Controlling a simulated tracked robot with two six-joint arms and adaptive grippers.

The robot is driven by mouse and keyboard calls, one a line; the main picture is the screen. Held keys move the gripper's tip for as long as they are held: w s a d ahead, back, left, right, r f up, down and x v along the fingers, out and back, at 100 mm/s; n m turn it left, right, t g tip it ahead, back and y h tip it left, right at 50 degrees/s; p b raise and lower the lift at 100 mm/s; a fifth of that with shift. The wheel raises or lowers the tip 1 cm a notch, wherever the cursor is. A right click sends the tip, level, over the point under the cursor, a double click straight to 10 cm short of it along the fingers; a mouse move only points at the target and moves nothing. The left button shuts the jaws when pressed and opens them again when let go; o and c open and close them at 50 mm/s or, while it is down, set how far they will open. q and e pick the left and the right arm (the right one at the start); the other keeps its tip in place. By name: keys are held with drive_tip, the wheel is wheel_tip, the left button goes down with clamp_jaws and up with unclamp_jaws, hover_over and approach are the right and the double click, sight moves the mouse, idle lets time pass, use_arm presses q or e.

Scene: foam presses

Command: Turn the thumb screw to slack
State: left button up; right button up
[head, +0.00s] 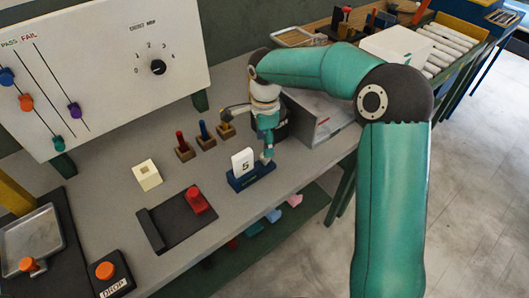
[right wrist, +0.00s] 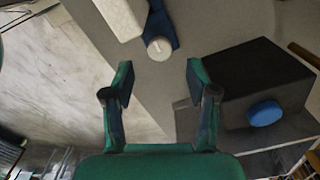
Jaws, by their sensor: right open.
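A blue stand (head: 252,178) on the grey bench carries a white block marked 5 (head: 243,163). The blue stand (right wrist: 163,22) and the white block (right wrist: 121,15) also show in the right wrist view. Beside the block, on the stand, is a small round pale knob with a line across its top, which looks like the thumb screw (right wrist: 160,46). In the head view my right gripper hides it. My right gripper (head: 267,154) is over the stand's right end. In the right wrist view the gripper (right wrist: 160,76) is open and empty, the knob beyond the gap between its fingertips, apart from them.
A black box with a blue round button (right wrist: 265,113) stands close to the right finger in the wrist view. Three wooden blocks with pegs (head: 206,140), a cream block (head: 147,175) and a black plate with a red piece (head: 175,222) lie left of the stand. A grey bin (head: 325,125) is to its right.

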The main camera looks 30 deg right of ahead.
sight(265, 159)
drive_tip(key=shift+f, duration=2.7)
clamp_jaws()
